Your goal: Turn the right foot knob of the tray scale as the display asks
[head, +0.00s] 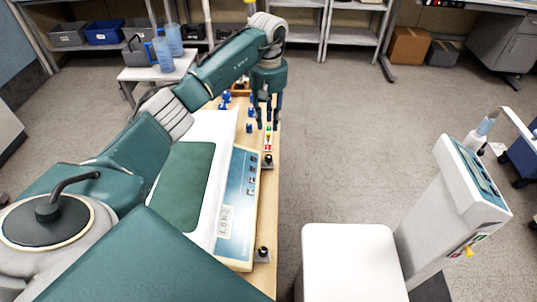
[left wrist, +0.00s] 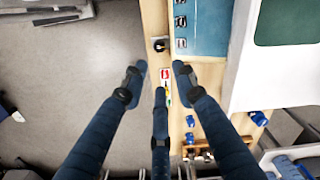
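The tray scale stands on a narrow wooden bench, with a white tray (head: 228,128), a green mat and a blue front panel (head: 243,180). Its display (head: 224,221) is lit, but too small to read. One black foot knob (head: 268,160) sits at the panel's far end and another (head: 263,252) at its near end. My left gripper (head: 268,122) points down beyond the far knob, fingers apart and empty. In the left wrist view that knob (left wrist: 159,45) lies ahead of the spread fingertips (left wrist: 159,72), not touching them. My right gripper is out of view.
A coloured label (head: 268,138) lies near the far knob. Several small blue pieces (head: 249,127) stand on the bench beyond the scale. A white seat-like block (head: 350,260) and a white device (head: 455,205) stand at the right. Open floor lies right of the bench.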

